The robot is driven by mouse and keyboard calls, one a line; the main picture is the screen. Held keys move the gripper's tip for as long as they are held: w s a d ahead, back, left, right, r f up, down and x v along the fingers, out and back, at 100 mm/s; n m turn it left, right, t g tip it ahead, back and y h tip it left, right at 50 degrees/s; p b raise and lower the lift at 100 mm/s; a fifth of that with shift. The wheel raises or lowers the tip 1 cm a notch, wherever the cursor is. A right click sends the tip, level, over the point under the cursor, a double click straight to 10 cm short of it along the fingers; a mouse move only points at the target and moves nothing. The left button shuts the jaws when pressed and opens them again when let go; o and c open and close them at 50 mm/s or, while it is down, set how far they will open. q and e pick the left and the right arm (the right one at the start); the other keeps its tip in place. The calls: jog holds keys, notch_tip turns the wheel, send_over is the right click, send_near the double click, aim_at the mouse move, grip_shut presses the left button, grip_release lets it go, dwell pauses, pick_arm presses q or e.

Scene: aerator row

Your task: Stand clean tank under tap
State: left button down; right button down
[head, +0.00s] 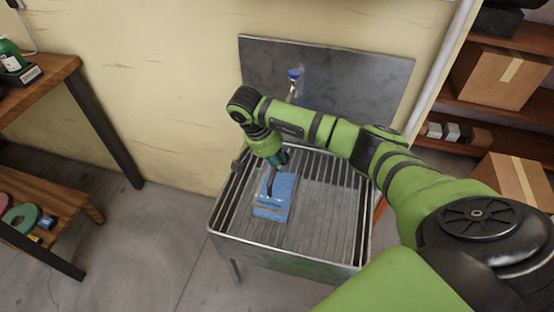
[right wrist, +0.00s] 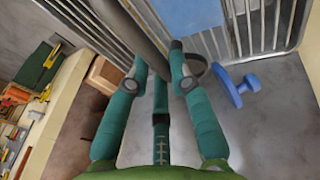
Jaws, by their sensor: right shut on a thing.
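A blue box-shaped tank (head: 273,203) with a printed front is over the slatted metal grate of the sink (head: 325,225), left of its middle. I cannot tell whether its base touches the slats. My right gripper (head: 274,163) points down at the tank's top and is shut on it; its teal fingers hide part of the top. In the right wrist view the fingers (right wrist: 160,75) close around a dark grey part, with a blue surface (right wrist: 195,14) beyond. The tap (head: 293,82) has a blue knob and stands behind my right forearm, which hides its lower part. My left gripper is out of view.
A metal splashback (head: 350,80) rises behind the sink. A wooden workbench (head: 50,80) stands at left, and shelves with cardboard boxes (head: 500,75) at right. The tap's blue knob (right wrist: 238,86) is close beside the fingers in the right wrist view. The grate's right half looks clear.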

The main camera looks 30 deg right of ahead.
jog(key=shift+f+b, duration=0.75)
jog(key=shift+f, duration=0.1)
jog(key=c, duration=1.1)
grip_release()
jog(key=shift+o, duration=0.4)
